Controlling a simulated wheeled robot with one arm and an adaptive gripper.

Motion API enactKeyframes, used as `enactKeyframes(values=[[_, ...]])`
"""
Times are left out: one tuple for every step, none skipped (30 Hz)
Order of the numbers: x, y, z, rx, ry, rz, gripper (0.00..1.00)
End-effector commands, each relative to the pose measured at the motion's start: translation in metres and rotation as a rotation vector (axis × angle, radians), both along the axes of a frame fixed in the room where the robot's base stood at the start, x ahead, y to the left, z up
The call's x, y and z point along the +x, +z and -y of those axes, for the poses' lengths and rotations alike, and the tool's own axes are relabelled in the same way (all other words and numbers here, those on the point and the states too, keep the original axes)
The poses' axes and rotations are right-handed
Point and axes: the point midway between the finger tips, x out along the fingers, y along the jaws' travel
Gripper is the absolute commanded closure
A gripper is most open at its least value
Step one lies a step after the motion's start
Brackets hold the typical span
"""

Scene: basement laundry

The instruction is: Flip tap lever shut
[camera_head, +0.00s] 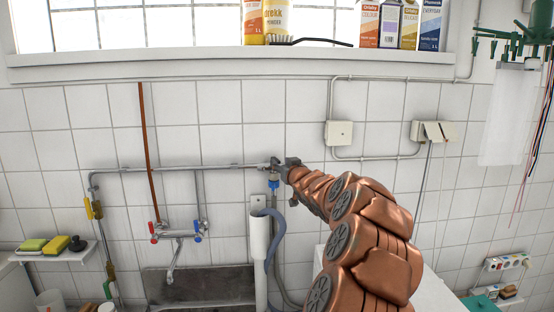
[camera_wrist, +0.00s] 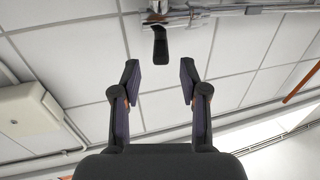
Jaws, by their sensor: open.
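The tap lever (camera_wrist: 160,47) is a short black handle at the top middle of the wrist view. It hangs from a metal tap body (camera_wrist: 168,20) on a wall pipe. My gripper (camera_wrist: 159,76) is open and empty, its two dark fingers apart on either side of the lever's line, with the lever's tip just beyond the fingertips. In the head view the tap (camera_head: 275,164) sits at the right end of the horizontal pipe, with a blue fitting below. My arm reaches up to it and hides the lever there.
A horizontal pipe (camera_head: 180,167) runs along the tiled wall. A red-and-blue-handled mixer tap (camera_head: 175,234) hangs over a sink (camera_head: 200,287). A grey hose (camera_head: 270,240) drops below the tap. A window ledge (camera_head: 230,63) with cartons is above. A junction box (camera_head: 339,133) is at right.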

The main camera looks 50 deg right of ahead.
Motion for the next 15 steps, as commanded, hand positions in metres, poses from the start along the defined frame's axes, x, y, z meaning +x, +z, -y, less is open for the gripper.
enactKeyframes(values=[[0.006,0.001,0.003,0.001,0.0,-0.003,0.56],[0.009,0.0,0.004,0.001,0.001,-0.003,0.56],[0.013,0.0,0.005,0.001,0.001,-0.004,0.56],[0.016,0.0,0.006,0.001,0.002,-0.004,0.56],[0.018,0.0,0.007,0.002,0.002,-0.004,0.56],[0.021,0.0,0.009,0.001,0.002,-0.003,0.56],[0.024,0.001,0.01,0.0,0.001,-0.003,0.56],[0.026,0.001,0.012,0.0,0.001,-0.003,0.56],[0.029,0.001,0.013,0.0,0.0,-0.003,0.56],[0.031,0.001,0.014,0.0,0.0,-0.002,0.56],[0.033,0.0,0.015,0.0,0.0,-0.003,0.56],[0.035,0.0,0.016,0.0,0.001,-0.003,0.56],[0.036,0.0,0.017,0.0,0.001,-0.003,0.56],[0.038,-0.001,0.017,0.0,0.001,-0.003,0.56],[0.039,-0.001,0.017,0.0,0.001,-0.003,0.56]])
